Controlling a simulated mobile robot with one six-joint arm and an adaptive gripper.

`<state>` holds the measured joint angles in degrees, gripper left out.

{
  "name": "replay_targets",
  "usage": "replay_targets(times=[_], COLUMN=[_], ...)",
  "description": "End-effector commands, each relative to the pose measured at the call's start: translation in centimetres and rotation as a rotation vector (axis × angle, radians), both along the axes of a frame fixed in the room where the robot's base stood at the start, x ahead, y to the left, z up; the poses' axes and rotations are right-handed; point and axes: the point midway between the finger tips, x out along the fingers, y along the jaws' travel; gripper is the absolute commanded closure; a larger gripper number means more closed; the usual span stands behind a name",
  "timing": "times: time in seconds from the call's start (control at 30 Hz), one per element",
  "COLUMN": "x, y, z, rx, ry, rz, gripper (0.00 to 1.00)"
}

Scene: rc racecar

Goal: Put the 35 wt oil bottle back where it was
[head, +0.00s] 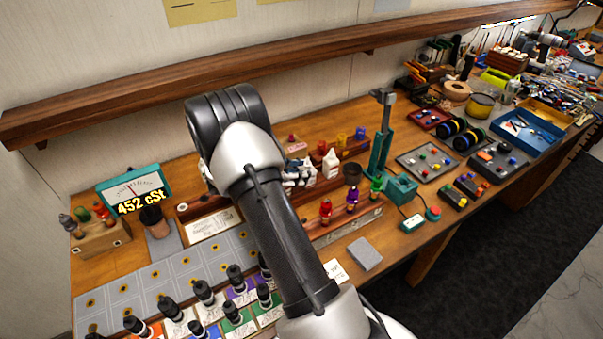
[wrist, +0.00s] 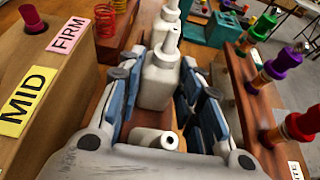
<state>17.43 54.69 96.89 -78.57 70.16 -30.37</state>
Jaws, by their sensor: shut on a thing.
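My gripper (wrist: 161,62) has its blue-padded fingers on both sides of a white bottle (wrist: 158,88) with a narrow spout. Its label does not show, so I cannot read a weight. A second white bottle (wrist: 168,30) stands just beyond it in the wrist view. A short white cylinder with a dark hole (wrist: 150,139) lies close to my palm, between the finger bases. In the head view my gripper (head: 300,178) is partly hidden behind my arm, low among the wooden racks. A white bottle (head: 330,164) stands just right of it. I cannot tell whether the held bottle touches its support.
A wooden block labelled MID and FIRM (wrist: 62,70) is left of my fingers. A rack with red, purple and green-topped items (wrist: 262,100) is close on the right. A gauge (head: 135,190) reads 452 cSt.

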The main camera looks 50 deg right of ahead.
Motion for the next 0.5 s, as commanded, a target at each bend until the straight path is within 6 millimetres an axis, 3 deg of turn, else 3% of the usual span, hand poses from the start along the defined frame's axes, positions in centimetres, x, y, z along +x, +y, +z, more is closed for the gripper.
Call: replay_targets(times=[0.27, 0.3, 0.5], x=[0.01, 0.01, 0.01], y=[-0.01, -0.01, -0.01], z=[-0.26, -0.33, -0.21], rx=[-0.001, -0.001, 0.000], ry=[0.000, 0.000, 0.000], rz=[0.000, 0.000, 0.000], gripper=[0.91, 0.67, 0.53])
